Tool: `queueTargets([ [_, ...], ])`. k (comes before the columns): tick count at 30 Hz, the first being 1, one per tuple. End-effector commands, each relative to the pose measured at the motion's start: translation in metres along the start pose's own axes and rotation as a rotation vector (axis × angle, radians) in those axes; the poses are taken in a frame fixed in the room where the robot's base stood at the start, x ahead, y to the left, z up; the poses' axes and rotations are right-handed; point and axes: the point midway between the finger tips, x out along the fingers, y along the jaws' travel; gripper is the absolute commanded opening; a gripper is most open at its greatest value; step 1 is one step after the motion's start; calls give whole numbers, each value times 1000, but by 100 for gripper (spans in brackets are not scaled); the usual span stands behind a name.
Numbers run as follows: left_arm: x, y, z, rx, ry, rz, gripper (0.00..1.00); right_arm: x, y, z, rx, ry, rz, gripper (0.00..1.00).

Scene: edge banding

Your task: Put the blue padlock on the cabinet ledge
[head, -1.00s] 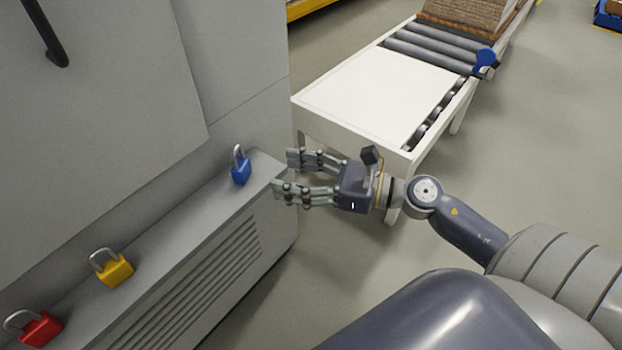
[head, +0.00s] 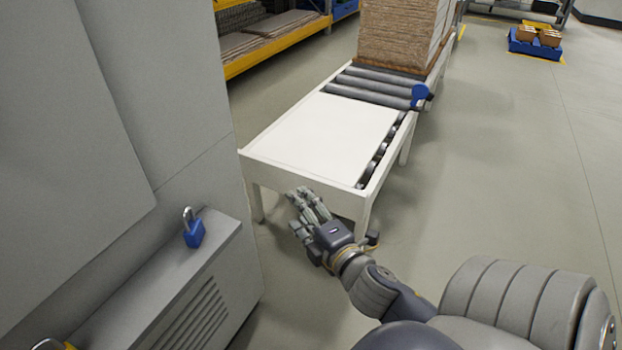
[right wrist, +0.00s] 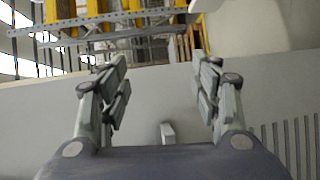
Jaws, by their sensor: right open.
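The blue padlock (head: 194,234) stands upright on the cabinet ledge (head: 145,285), near the ledge's far end, with its shackle up. Nothing is touching it. My right gripper (head: 299,210) is open and empty. It is to the right of the padlock and apart from the ledge, beside the front of the white table. In the right wrist view the two sets of fingers (right wrist: 160,75) are spread apart with no padlock between them. My left gripper is not in view.
A yellow padlock (head: 68,346) is cut off at the bottom left. The white table (head: 325,132) leads to rollers and a stack of boards (head: 400,35). The grey cabinet wall (head: 70,150) rises behind the ledge. Open floor lies to the right.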

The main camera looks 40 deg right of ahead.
Motion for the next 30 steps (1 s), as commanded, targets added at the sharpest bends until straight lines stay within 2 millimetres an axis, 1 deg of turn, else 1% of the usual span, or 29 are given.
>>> queueTargets([
  [1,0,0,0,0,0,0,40,-6,-21,2,142,-55,-86,58],
  [2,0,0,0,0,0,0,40,-11,-36,2,229,-92,-143,58],
  [3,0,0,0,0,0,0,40,-19,-55,1,339,-140,-219,58],
  [5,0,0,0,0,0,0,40,-34,-84,-5,500,-215,-338,58],
  [6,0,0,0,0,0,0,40,-47,-104,-12,601,-263,-420,58],
  [8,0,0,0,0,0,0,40,-68,-130,-25,738,-338,-542,58],
  [9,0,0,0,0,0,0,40,-84,-144,-35,817,-386,-620,58],
  [12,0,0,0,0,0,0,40,-121,-172,-61,968,-493,-796,58],
  [15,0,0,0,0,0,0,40,-151,-186,-81,1058,-572,-926,58],
  [18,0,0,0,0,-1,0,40,-170,-192,-93,1100,-620,-1003,58],
  [19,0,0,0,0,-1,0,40,-173,-193,-95,1106,-628,-1016,58],
  [22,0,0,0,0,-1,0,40,-178,-195,-97,1115,-642,-1035,58],
  [30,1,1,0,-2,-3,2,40,-177,-196,-97,1112,-643,-1034,58],
])
